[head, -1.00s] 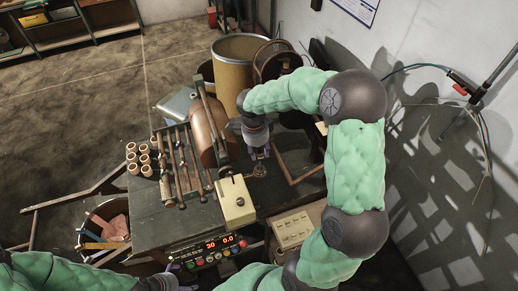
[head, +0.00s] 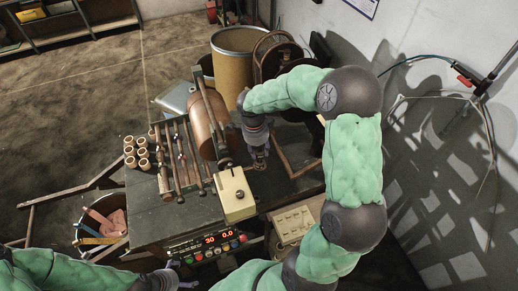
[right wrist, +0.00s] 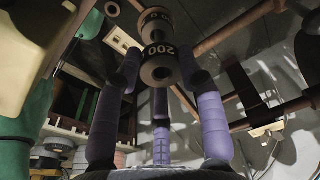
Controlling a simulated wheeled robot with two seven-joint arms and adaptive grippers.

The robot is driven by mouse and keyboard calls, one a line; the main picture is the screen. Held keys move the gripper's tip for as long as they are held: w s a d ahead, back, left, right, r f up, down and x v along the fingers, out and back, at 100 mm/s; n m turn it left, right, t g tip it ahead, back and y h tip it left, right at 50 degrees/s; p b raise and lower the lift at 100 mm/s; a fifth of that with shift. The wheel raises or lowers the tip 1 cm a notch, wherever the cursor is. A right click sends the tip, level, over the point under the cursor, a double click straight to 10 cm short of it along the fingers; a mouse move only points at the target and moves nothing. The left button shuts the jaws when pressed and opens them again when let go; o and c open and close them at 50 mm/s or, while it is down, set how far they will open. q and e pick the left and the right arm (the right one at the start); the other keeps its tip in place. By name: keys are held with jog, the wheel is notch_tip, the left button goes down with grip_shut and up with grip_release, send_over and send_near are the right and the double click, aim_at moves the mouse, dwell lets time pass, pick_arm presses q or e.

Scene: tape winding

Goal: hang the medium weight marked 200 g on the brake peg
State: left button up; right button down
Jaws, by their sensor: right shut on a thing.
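The medium weight marked 200 (right wrist: 160,64) is a dark grey, rounded piece with pale figures. It shows between the purple fingers of my right gripper (right wrist: 160,95) in the right wrist view, and the gripper is shut on it. A second dark marked disc (right wrist: 155,19) shows beyond it; I cannot tell whether it is another weight. In the head view my right gripper (head: 258,156) points down over the bench, right of the copper drum, and its fingers mostly hide the weight. My left gripper (head: 180,284) is partly in view at the bottom edge. I cannot make out the brake peg.
A copper drum (head: 205,128) and a cream box (head: 235,196) stand close left of my right gripper. Several rods and pale rings (head: 136,151) lie further left on the bench (head: 155,222). A tan barrel (head: 238,72) stands behind. A control panel (head: 208,244) is in front.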

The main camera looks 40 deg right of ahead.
jog(key=shift+f+b, duration=1.15)
jog(key=c, duration=0.7)
grip_release()
jog(key=r, duration=0.8)
jog(key=a+r, duration=0.1)
jog(key=r, duration=0.3)
jog(key=shift+w+a, duration=0.1)
jog(key=shift+w, duration=0.15)
